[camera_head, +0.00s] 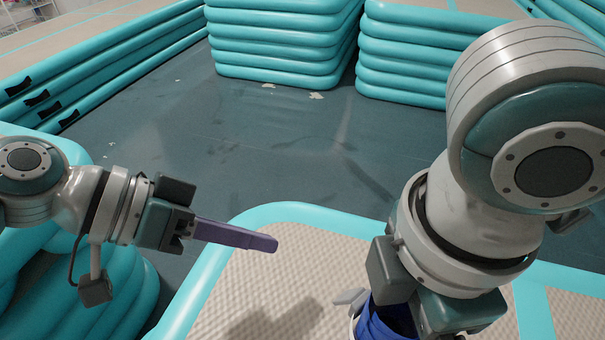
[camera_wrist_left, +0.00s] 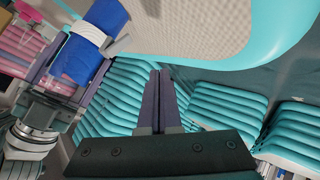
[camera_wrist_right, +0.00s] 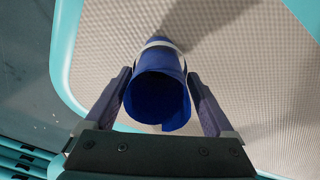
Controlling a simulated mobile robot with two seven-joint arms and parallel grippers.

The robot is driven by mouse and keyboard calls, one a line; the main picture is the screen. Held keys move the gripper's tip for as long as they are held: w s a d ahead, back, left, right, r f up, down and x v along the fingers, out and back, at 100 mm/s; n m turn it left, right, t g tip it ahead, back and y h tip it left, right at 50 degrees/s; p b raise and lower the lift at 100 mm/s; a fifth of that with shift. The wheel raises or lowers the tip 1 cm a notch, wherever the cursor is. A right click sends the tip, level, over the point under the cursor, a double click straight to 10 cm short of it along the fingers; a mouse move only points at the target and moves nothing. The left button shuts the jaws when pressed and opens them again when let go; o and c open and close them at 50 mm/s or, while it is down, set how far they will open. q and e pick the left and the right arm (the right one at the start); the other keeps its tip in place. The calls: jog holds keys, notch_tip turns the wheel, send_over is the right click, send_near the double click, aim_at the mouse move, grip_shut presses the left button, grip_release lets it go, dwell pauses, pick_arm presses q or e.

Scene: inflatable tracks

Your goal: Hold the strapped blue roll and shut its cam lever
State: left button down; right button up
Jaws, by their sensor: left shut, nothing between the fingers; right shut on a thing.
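The blue roll (camera_head: 385,325) shows at the bottom edge of the head view, mostly hidden by my right arm. In the left wrist view the roll (camera_wrist_left: 82,58) lies at upper left with a pale strap (camera_wrist_left: 88,33) around it. A grey lever (camera_wrist_left: 119,43) sticks out from the strap, apart from the roll's surface; the head view also shows it (camera_head: 350,297). My right gripper (camera_wrist_right: 158,78) is shut on the roll, one finger on each side, its open end facing the wrist camera. My left gripper (camera_head: 276,244) is shut and empty, to the left of the roll and apart from the lever.
A beige textured inflatable top (camera_head: 300,270) with a teal edge lies below the grippers. Stacked teal inflatable walls (camera_head: 285,35) stand at the back, and more stand at the left (camera_head: 100,60). The dark floor (camera_head: 270,140) between them is mostly clear.

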pick_arm(q)
jog(key=a, duration=0.2)
jog(key=a+r, duration=0.1)
jog(key=a, duration=0.1)
jog(key=shift+a+r, duration=0.2)
jog(key=shift+a, duration=0.2)
